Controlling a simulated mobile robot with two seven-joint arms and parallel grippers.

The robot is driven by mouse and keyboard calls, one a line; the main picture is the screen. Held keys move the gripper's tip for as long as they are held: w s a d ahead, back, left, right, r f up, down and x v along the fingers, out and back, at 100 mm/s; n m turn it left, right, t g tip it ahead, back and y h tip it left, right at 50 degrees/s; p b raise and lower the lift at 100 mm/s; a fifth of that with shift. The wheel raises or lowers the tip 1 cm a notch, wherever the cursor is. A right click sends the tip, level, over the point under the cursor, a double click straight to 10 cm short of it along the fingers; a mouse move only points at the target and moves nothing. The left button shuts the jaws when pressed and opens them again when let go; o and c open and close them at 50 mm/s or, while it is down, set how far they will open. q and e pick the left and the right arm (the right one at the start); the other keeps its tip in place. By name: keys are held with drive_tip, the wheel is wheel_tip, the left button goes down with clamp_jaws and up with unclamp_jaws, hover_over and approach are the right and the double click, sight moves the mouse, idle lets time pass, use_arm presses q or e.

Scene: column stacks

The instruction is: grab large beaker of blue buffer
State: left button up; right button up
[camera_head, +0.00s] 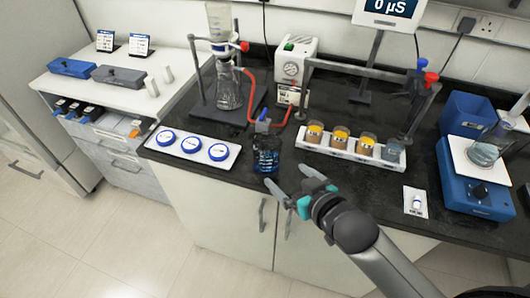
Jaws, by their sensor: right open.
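The large beaker of blue buffer (266,160) stands upright near the front edge of the black bench, with dark blue liquid in its lower part. My right gripper (289,178) reaches in from the lower right. Its two fingers are spread and empty, just in front and to the right of the beaker. Whether a fingertip touches the glass cannot be told from this view. My left gripper is not in view.
A white tray with blue-lidded dishes (191,159) lies left of the beaker. A rack with several amber jars (366,146) stands to its right. A filter flask (229,92) with red tubing stands behind. A blue stirrer (477,193) with a beaker is at far right.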

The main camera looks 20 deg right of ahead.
sight(271, 162)
drive_tip(key=b+x, duration=0.1)
drive_tip(key=x, duration=0.7)
drive_tip(key=shift+r+b+x, duration=0.2)
drive_tip(key=shift+b+x, duration=0.45)
drive_tip(key=shift+x, duration=2.1)
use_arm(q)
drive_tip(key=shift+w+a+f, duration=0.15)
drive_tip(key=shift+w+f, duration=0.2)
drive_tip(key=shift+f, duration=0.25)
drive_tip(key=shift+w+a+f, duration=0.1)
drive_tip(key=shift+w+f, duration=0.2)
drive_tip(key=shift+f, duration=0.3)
use_arm(e)
drive_tip(key=shift+w+d, duration=0.1)
drive_tip(key=shift+w, duration=0.05)
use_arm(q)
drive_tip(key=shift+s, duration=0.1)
use_arm(e)
drive_tip(key=c, duration=1.3)
